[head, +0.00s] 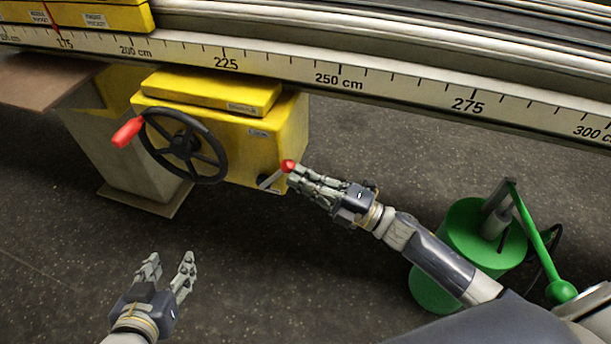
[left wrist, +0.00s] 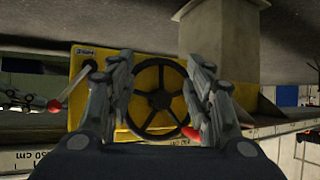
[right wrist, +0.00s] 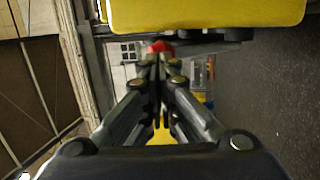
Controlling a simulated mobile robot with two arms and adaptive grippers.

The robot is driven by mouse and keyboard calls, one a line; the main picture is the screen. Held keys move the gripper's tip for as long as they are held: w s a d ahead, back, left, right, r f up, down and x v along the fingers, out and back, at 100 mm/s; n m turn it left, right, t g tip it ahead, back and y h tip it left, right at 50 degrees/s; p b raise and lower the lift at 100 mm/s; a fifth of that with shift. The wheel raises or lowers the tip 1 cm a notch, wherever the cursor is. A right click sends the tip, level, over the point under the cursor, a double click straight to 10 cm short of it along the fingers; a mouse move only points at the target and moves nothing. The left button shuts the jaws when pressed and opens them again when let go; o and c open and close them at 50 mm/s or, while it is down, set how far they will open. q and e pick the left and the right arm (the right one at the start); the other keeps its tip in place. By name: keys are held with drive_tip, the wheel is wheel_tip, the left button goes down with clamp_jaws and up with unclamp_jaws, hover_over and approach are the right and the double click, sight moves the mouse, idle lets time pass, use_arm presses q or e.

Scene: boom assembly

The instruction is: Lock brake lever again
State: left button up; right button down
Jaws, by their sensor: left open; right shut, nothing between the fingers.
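The brake lever (head: 271,179) is a short grey rod with a red knob (head: 288,166) on the lower right of the yellow box (head: 240,140). In the head view it slants up to the right. My right gripper (head: 292,178) is shut with its fingertips at the red knob; I cannot tell whether they touch. In the right wrist view the red knob (right wrist: 160,46) shows just beyond the closed fingertips (right wrist: 158,62). My left gripper (head: 170,262) is open and empty, below and apart from the box. The left wrist view also shows the lever's red knob (left wrist: 54,105).
A black handwheel (head: 185,145) with a red handle (head: 127,132) is on the box's front. A rail with a centimetre scale (head: 340,78) runs above. A green cylinder (head: 470,235) with a green lever stands at right. The floor between is clear.

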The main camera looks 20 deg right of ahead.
use_arm(q)
drive_tip(key=s+a+f+g+y+p, duration=0.1)
drive_tip(key=s+a+f+g+p, duration=0.1)
drive_tip(key=s+f+g+p, duration=0.25)
drive_tip(key=s+a+f+g+y+p, duration=0.1)
drive_tip(key=s+a+f+g, duration=0.15)
drive_tip(key=s+f, duration=0.4)
wheel_tip(320, 180, down, 12)
drive_tip(key=s+g+p, duration=0.1)
drive_tip(key=s+p, duration=0.1)
drive_tip(key=p, duration=0.2)
drive_tip(key=shift+s+r+g, duration=0.15)
drive_tip(key=shift+s+g, duration=0.25)
use_arm(e)
drive_tip(key=shift+g+h, duration=0.6)
drive_tip(key=shift+g, duration=0.2)
drive_tip(key=shift+w+a+r, duration=0.7)
drive_tip(key=shift+a+r, duration=0.15)
drive_tip(key=shift+a, duration=0.2)
drive_tip(key=shift+w+a+r, duration=0.75)
drive_tip(key=shift+a+r, duration=0.05)
drive_tip(key=shift+a, duration=0.3)
drive_tip(key=shift+w+a+r, duration=0.7)
drive_tip(key=shift+a+r, duration=0.15)
drive_tip(key=shift+a, duration=0.2)
use_arm(q)
drive_tip(key=shift+d, duration=0.1)
use_arm(e)
drive_tip(key=shift+r, duration=0.1)
